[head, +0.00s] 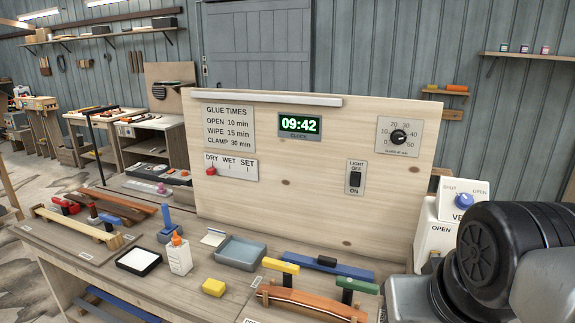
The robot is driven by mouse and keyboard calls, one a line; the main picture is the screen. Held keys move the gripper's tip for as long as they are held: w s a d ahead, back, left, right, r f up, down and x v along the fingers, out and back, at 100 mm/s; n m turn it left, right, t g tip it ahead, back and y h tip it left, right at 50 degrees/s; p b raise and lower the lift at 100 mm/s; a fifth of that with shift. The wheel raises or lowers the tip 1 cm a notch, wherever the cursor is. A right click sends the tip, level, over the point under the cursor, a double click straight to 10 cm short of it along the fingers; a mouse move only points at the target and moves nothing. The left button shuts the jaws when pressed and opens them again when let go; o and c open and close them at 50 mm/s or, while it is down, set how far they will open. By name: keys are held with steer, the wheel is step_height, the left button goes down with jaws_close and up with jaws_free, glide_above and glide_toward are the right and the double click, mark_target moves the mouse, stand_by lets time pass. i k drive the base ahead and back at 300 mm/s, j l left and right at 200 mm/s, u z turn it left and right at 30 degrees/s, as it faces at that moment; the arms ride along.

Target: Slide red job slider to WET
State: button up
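The red job slider (211,171) sits at the left end of a white label plate (238,168) on the upright wooden panel. The plate reads DRY, WET and SET from left to right, and the red slider is below DRY. The WET mark is in the middle of the plate, to the right of the slider. A dark, bulky part of my arm fills the lower right of the head view. My gripper's fingers do not show.
The wooden panel (300,205) also bears a clock, a dial and a light switch (355,177). The bench in front holds a glue bottle (179,254), a grey tray (240,252), a yellow block (214,287) and clamped curved strips (312,302). A white valve box (435,230) stands right.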

mark_target(211, 171)
steer(key=i+j+z, duration=0.2)
steer(key=j, duration=0.35)
steer(key=j+z, duration=0.15)
steer(key=j, duration=0.35)
steer(key=i+j+z, duration=0.1)
steer(key=j, duration=0.45)
steer(key=i+j, duration=0.1)
steer(key=j, duration=0.5)
steer(key=i+j, duration=0.1)
steer(key=j, duration=0.85)
steer(key=i+j+z, duration=0.1)
steer(key=j, duration=0.85)
